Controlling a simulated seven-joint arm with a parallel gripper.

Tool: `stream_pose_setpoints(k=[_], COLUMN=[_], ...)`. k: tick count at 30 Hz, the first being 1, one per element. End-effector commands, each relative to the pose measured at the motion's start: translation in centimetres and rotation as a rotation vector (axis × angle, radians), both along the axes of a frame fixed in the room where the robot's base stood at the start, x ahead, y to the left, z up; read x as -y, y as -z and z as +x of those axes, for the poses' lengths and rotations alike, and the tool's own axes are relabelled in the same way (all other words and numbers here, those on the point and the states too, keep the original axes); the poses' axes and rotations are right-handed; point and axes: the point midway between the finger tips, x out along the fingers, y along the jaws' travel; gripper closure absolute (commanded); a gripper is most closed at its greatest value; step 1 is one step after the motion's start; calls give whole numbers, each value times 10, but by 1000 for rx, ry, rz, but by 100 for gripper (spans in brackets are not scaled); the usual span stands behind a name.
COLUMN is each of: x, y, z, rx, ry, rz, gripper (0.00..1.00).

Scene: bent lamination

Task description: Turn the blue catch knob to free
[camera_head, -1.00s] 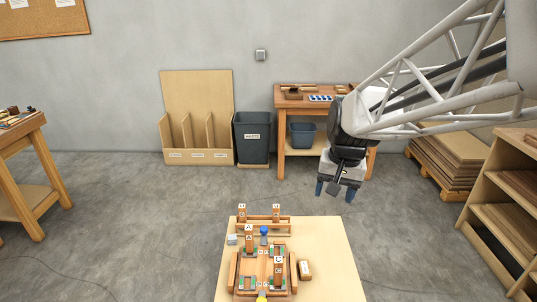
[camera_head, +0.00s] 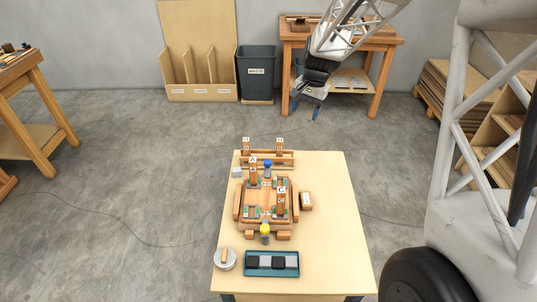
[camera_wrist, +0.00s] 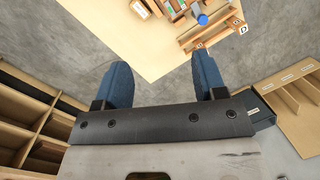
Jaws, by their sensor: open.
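The blue catch knob (camera_head: 267,164) stands at the back edge of the wooden fixture (camera_head: 267,220) on the pale table. It also shows in the wrist view (camera_wrist: 202,18) near the top edge. Which way the knob is turned is too small to tell. My gripper (camera_head: 308,112) is open and empty, with two blue fingers, up beyond the table's back right corner. In the wrist view my gripper (camera_wrist: 160,80) is apart from the knob, with bare floor and the table edge between its fingers.
A yellow knob (camera_head: 265,230) is at the fixture's front. Blocks marked A (camera_head: 253,172) and C (camera_head: 282,200) stand on the fixture. A teal tray (camera_head: 272,274) and a round grey container (camera_head: 225,260) are in front. The table's right side is clear.

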Motion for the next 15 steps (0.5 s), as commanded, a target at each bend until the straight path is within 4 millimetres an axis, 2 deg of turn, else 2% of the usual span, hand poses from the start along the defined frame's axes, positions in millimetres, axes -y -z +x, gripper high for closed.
stream_pose_setpoints(k=[3, 15], x=[-7, -34], y=[21, 93], z=[23, 89], rx=[-24, -98], ry=[23, 107], rz=[8, 28], gripper=[36, 36])
